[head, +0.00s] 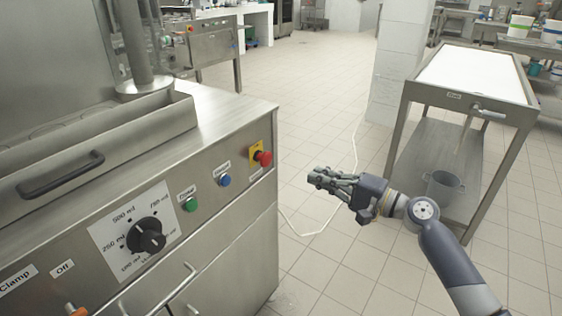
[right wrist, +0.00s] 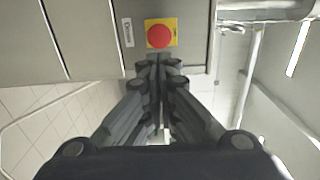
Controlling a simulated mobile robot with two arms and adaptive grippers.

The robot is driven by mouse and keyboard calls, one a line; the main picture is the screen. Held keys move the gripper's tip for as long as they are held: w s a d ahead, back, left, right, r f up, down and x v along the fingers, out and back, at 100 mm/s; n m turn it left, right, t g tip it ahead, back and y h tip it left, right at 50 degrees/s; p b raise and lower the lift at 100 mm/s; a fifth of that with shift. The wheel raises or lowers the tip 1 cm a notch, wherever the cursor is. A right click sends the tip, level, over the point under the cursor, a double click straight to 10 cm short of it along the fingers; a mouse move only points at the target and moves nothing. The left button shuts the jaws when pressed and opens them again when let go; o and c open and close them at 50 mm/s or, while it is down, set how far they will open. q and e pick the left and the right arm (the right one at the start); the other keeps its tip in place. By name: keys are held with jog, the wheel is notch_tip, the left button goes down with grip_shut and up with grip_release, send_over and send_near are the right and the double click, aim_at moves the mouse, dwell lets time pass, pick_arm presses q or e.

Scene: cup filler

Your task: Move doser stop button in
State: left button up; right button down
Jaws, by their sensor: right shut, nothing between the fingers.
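The red stop button (head: 263,157) sits on a yellow plate on the front panel of the steel machine (head: 225,135), near its right edge. It stands out from the panel. It also shows in the right wrist view (right wrist: 160,36), just beyond my fingertips. My right gripper (head: 318,178) is shut and empty. It is to the right of the button and a little lower in the head view, with a visible gap between them. Its fingers (right wrist: 158,64) point toward the button in the wrist view. My left gripper is not in view.
A blue button (head: 225,180), a green button (head: 190,204) and a black dosing knob (head: 147,235) are on the same panel. A steel table (head: 472,76) with a grey pot (head: 443,187) on its lower shelf stands at the right. Tiled floor lies between.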

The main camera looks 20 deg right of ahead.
aim_at(272, 158)
jog(key=x, duration=1)
jog(key=shift+w+a, duration=0.25)
jog(key=shift+w, duration=0.05)
jog(key=shift+w+a+p, duration=0.2)
jog(key=shift+w+p, duration=0.05)
jog(key=shift+p, duration=0.05)
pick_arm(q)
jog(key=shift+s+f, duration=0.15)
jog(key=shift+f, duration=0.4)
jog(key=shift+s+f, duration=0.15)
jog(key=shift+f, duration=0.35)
pick_arm(e)
jog(key=shift+w+a, duration=0.15)
